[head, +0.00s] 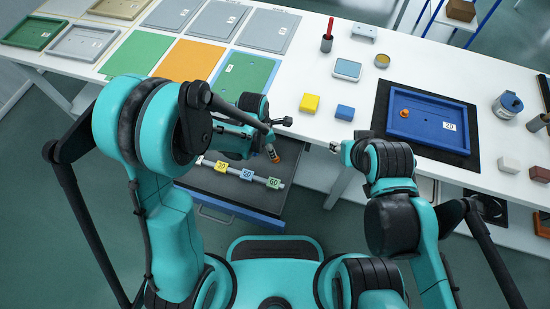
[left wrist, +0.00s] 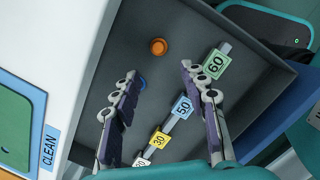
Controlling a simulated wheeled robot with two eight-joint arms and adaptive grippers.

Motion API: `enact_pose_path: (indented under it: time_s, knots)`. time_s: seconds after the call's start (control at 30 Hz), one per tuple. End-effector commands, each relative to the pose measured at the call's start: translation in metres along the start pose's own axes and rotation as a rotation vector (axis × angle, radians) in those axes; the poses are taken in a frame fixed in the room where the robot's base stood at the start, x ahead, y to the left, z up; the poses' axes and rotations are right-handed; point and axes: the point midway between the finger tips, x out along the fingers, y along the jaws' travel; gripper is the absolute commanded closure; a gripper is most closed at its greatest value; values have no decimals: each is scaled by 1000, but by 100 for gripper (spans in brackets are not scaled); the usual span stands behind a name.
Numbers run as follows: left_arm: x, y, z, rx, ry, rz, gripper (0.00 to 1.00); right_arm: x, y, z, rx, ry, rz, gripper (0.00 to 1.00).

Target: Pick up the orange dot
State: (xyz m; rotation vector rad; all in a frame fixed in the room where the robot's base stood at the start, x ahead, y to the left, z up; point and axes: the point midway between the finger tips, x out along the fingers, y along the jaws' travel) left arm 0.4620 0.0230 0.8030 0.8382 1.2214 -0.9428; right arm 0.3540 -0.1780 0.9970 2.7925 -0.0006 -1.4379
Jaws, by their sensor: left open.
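The orange dot (left wrist: 158,46), a small round piece, lies on the dark floor of an open drawer (left wrist: 255,88) in the left wrist view. My left gripper (left wrist: 159,72) is open above the drawer, its fingers on either side of the view and the dot just beyond the fingertips, between their lines. Nothing is between the fingers. In the head view the left gripper (head: 280,138) reaches over the drawer (head: 215,181); a bit of orange shows by a fingertip, too small to tell apart. My right gripper (head: 338,147) hangs near the table edge, its fingers unclear.
A rail with number tags (left wrist: 182,108) lies in the drawer beside the dot. A blue bit shows behind the left finger. On the table are a blue tray (head: 432,128) holding another orange piece (head: 404,113), a yellow block (head: 309,103), a blue block (head: 345,112) and several coloured panels.

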Motion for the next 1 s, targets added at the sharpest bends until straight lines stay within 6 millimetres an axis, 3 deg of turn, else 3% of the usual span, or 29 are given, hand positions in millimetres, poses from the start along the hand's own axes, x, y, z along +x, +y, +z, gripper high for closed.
enact_pose_path:
  time_s: [0.47,0.7,1.0]
  knots:
    - [51,-2,5,-76,9,-18,56,15,0,11,0,0,0,61]
    - [88,2,10,-75,9,-17,56,32,0,23,0,0,0,61]
    - [92,1,10,-75,9,-17,59,32,0,23,0,0,0,61]
